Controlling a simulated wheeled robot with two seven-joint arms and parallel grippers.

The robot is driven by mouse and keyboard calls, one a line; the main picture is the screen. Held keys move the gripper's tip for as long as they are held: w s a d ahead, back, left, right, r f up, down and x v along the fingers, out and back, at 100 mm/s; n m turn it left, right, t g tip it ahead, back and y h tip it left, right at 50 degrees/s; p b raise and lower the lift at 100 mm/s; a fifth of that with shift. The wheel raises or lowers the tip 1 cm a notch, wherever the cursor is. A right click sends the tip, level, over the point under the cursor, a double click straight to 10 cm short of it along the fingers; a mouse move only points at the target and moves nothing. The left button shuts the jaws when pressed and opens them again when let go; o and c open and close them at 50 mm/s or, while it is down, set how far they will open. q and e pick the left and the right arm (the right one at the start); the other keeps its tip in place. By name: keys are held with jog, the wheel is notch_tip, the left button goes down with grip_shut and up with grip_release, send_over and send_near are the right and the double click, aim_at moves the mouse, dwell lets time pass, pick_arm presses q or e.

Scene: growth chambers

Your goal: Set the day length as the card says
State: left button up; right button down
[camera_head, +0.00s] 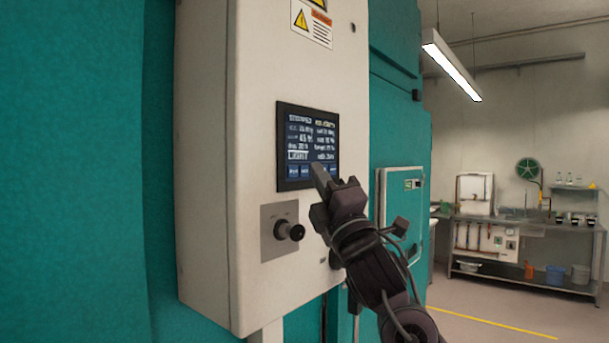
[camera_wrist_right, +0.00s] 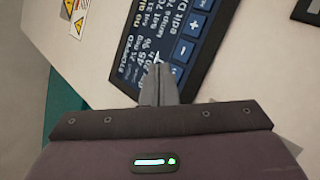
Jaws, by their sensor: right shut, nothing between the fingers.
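A dark touch screen (camera_head: 293,135) is set in the front of the white control cabinet (camera_head: 207,150). It shows columns of white text, a boxed line and blue buttons along its bottom edge. In the right wrist view the screen (camera_wrist_right: 150,35) reads "STOPPED", "45 %" and a partly cut "edit DA", with plus and minus buttons (camera_wrist_right: 186,50). My right gripper (camera_head: 318,172) is shut and empty, its fingertips in front of the screen's lower right part; it also shows in the right wrist view (camera_wrist_right: 158,72). I cannot tell whether they touch the glass. No card is recognisable in view.
A black rotary knob (camera_head: 290,231) on a grey plate sits below the screen. Warning labels (camera_head: 312,22) are above it. A teal chamber with a small door (camera_head: 402,212) stands to the right. Beyond, a steel bench (camera_head: 520,222) lines the far wall, with open floor before it.

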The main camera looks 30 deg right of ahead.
jog(key=shift+s+d, duration=0.1)
jog(key=shift+s, duration=0.1)
jog(key=s, duration=0.1)
jog(key=s+d+b, duration=0.1)
jog(key=s, duration=0.1)
jog(key=s+b, duration=0.1)
jog(key=shift+s+d, duration=0.3)
jog(key=shift+d, duration=0.1)
dwell(3.2)
jog(key=d+m+g+h+p, duration=0.1)
jog(key=m+h, duration=0.1)
jog(key=m, duration=0.6)
jog(key=s+d+m+g+h+p, duration=0.1)
jog(key=m+h+p, duration=0.1)
jog(key=m, duration=0.7)
jog(key=s+d+m+g+h+p, duration=0.1)
jog(key=d+m+p, duration=0.1)
jog(key=m, duration=0.7)
jog(key=shift+s+d+r+h, duration=0.1)
jog(key=shift+s+h, duration=0.1)
jog(key=shift+h, duration=0.2)
